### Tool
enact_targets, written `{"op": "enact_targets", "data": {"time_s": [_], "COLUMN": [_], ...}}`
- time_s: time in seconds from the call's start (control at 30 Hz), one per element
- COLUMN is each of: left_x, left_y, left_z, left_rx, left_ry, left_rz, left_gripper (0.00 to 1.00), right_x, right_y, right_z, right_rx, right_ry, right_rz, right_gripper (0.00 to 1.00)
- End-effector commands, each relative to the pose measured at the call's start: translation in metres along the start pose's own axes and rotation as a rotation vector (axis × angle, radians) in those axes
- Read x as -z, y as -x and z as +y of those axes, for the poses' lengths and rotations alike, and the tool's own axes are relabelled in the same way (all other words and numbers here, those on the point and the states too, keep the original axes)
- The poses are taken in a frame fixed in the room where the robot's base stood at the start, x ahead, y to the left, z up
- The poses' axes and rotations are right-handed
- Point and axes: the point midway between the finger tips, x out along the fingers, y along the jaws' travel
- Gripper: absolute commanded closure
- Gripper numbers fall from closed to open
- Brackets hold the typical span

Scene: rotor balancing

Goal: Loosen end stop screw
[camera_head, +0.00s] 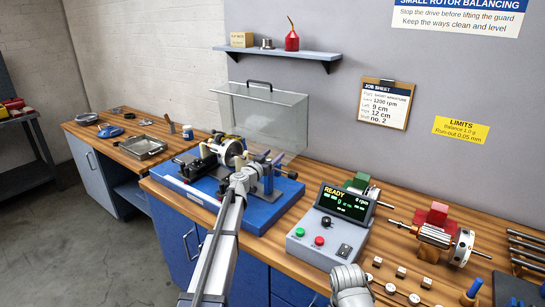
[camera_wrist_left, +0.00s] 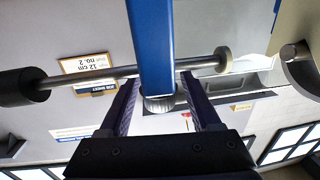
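The balancing machine with its blue bed (camera_head: 262,218) stands on the wooden bench, with a rotor (camera_head: 229,147) in its supports. My left gripper (camera_head: 243,172) reaches the machine's right end; its fingers are hard to make out there. In the left wrist view the left gripper (camera_wrist_left: 162,98) is open, its two dark fingers apart. A knurled silver screw head (camera_wrist_left: 160,104) at the end of a blue bar (camera_wrist_left: 152,45) lies between them, with gaps on both sides. A steel rod (camera_wrist_left: 110,72) with a black knob (camera_wrist_left: 22,87) crosses by the bar. My right gripper's fingers do not show.
A clear guard (camera_head: 262,110) stands open behind the machine. A control box (camera_head: 325,240) reading READY is to the right, with another rotor (camera_head: 440,240) beyond it. A metal tray (camera_head: 143,147) sits on the left bench. Part of my right arm shows at the bottom.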

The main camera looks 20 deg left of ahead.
Motion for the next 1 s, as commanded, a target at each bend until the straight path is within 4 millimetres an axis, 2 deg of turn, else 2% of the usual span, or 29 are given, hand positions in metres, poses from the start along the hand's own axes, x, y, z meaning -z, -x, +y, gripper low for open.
{"op": "enact_targets", "data": {"time_s": [0.07, 0.57, 1.0], "left_x": [0.0000, 0.0000, 0.0000], "left_y": [0.0002, 0.0003, 0.0008], "left_z": [-0.0001, -0.0002, -0.0004], "left_rx": [0.000, 0.000, 0.029], "left_ry": [0.000, 0.000, 0.000], "left_rz": [0.000, 0.000, 0.000], "left_gripper": [0.44, 1.00, 1.00], "right_x": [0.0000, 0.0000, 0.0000], "right_y": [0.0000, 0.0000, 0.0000], "right_z": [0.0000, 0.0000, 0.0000], "right_rx": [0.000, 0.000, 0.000], "right_ry": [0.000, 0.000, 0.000], "right_rz": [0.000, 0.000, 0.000], "right_gripper": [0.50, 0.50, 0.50]}}
